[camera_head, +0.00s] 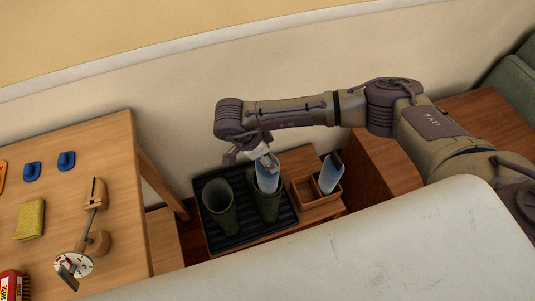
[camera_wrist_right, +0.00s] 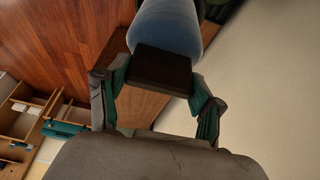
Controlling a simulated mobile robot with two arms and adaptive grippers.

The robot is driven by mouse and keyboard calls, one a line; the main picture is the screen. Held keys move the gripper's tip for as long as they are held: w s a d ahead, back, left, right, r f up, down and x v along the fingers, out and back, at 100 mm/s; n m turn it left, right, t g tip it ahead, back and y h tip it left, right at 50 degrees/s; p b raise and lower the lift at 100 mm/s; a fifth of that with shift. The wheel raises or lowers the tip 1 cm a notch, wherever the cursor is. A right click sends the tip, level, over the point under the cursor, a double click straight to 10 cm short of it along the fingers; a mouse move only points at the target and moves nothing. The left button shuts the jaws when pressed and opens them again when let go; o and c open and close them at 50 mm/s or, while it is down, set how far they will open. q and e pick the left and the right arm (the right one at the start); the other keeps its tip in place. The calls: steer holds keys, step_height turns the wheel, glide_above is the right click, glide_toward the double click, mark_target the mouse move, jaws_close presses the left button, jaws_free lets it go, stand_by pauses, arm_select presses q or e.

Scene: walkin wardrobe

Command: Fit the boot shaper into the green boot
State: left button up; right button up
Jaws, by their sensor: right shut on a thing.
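Two dark green boots stand upright side by side on a black ribbed tray (camera_head: 228,243), the left boot (camera_head: 219,208) open at the top and the right boot (camera_head: 268,208). A pale blue boot shaper (camera_head: 268,181) is upright at the right boot's opening, its lower part hidden by the boot. My right gripper (camera_head: 258,153) is above that boot, shut on the shaper's top. In the right wrist view its fingers (camera_wrist_right: 158,85) flank a dark block (camera_wrist_right: 160,66) at the end of the blue shaper (camera_wrist_right: 166,25). My left gripper is out of view.
A second blue shaper (camera_head: 330,174) leans in a wooden compartment box (camera_head: 305,191) right of the boots. A pale surface (camera_head: 350,260) fills the front; a wall rises behind.

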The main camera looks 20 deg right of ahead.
steer(key=shift+f+b, duration=1.55)
steer(key=shift+f, duration=0.45)
steer(key=shift+f+b, duration=2.45)
steer(key=shift+f, duration=0.4)
steer(key=o, duration=1.1)
steer(key=shift+o, duration=0.6)
